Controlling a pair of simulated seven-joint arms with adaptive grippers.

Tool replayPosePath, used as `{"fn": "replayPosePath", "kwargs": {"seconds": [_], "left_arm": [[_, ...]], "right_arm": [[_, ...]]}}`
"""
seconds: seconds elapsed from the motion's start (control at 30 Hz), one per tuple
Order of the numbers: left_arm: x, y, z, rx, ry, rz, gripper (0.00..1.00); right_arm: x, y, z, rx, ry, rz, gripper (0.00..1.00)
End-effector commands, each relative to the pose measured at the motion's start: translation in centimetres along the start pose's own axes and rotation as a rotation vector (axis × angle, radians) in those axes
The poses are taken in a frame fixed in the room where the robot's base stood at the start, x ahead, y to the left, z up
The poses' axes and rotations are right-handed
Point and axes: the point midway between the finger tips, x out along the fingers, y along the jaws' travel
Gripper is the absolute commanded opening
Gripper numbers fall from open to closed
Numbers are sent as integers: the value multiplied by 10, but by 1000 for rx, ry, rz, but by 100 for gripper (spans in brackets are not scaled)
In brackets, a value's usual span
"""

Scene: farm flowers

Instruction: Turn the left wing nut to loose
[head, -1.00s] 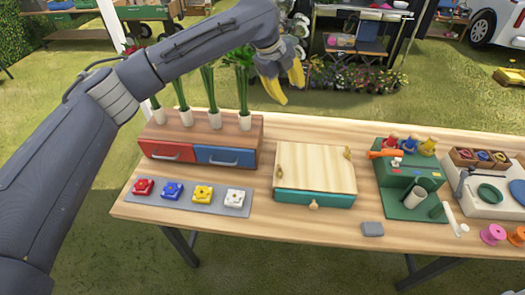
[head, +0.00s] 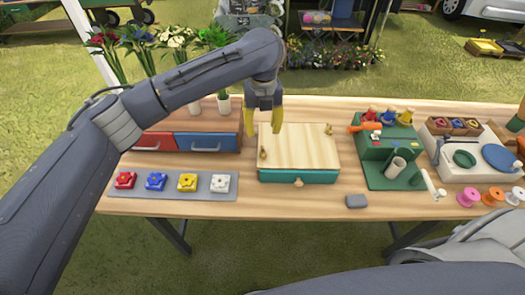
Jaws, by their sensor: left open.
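A box with a pale wooden lid (head: 300,148) and a teal body (head: 272,177) stands in the middle of the table. The left wing nut (head: 262,154) is small and brass coloured, near the lid's left edge. A similar right wing nut (head: 328,129) sits near the lid's far right corner. My left gripper (head: 263,130) points down with its two yellow fingers apart and nothing between them. In the picture it is just above the left wing nut, not touching it. My right gripper is out of the picture.
Left of the box are a drawer unit (head: 206,142) with flower vases and a grey tray (head: 216,193) of coloured pieces. To the right is a green stand (head: 375,168). A grey block (head: 356,201) lies in front. My right arm shows at bottom right.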

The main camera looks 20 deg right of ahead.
Motion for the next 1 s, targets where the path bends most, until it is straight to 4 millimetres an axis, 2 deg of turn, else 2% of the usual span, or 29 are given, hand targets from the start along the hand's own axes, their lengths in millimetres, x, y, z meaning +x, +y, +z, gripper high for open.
{"fn": "replayPosePath", "kwargs": {"seconds": [0.2,0.5,0.7,1.0], "left_arm": [[39,-1,-1,-2,5,-3,42],[84,0,0,-3,3,-1,42],[104,0,0,-4,2,-2,42],[114,0,0,-2,0,-1,42]], "right_arm": [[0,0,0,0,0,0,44],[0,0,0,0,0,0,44],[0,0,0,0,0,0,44],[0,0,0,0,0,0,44]]}}
